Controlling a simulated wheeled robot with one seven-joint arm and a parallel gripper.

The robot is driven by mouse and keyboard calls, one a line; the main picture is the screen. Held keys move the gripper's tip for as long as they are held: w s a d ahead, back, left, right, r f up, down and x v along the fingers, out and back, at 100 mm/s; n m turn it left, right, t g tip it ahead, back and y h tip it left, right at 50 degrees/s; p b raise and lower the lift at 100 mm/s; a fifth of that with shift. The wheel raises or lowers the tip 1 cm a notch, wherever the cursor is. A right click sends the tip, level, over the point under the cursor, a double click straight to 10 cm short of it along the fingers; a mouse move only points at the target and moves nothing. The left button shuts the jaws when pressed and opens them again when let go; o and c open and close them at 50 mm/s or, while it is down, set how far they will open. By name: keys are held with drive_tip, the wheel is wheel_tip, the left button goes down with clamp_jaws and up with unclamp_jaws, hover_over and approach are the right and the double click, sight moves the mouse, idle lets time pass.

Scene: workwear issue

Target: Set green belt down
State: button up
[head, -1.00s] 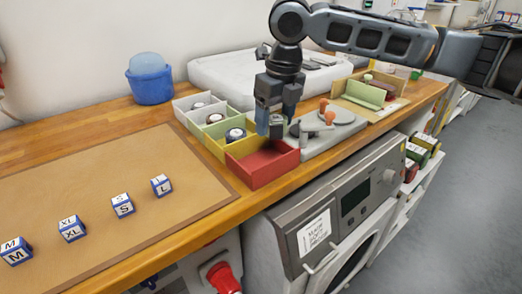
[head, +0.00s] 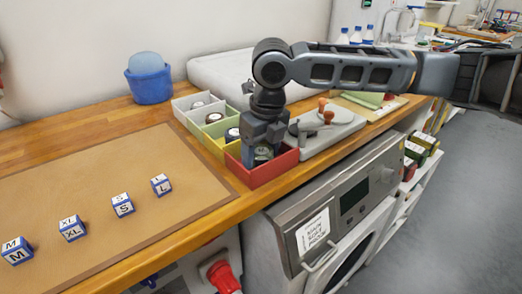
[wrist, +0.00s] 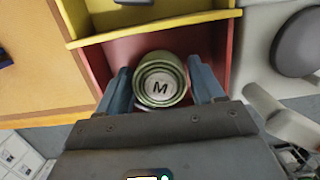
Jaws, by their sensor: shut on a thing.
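The green belt (wrist: 160,80) is a rolled green coil with a black M on its pale end, seen from above in the wrist view. My gripper (head: 263,150) is shut on it, one finger on each side. The belt is within the walls of the red bin (head: 278,174), also seen in the wrist view (wrist: 98,62). In the head view the belt (head: 263,154) shows low between the fingers. Whether it touches the bin floor cannot be told.
Yellow (head: 210,148), green and grey bins, each holding a roll, adjoin the red bin in a row. A grey plate with orange-knobbed fittings (head: 330,125) stands close on the right. Several lettered cubes sit on the brown mat (head: 100,190) at left. The bench's front edge is near.

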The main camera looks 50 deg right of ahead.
sight(266, 154)
drive_tip(key=shift+f, duration=0.2)
drive_tip(key=o, duration=1.2)
drive_tip(key=r, duration=0.4)
drive_tip(key=s+r, duration=0.1)
drive_tip(key=r, duration=0.7)
drive_tip(key=shift+s+a+r, duration=0.15)
drive_tip(key=shift+s+a, duration=0.1)
drive_tip(key=shift+s, duration=0.15)
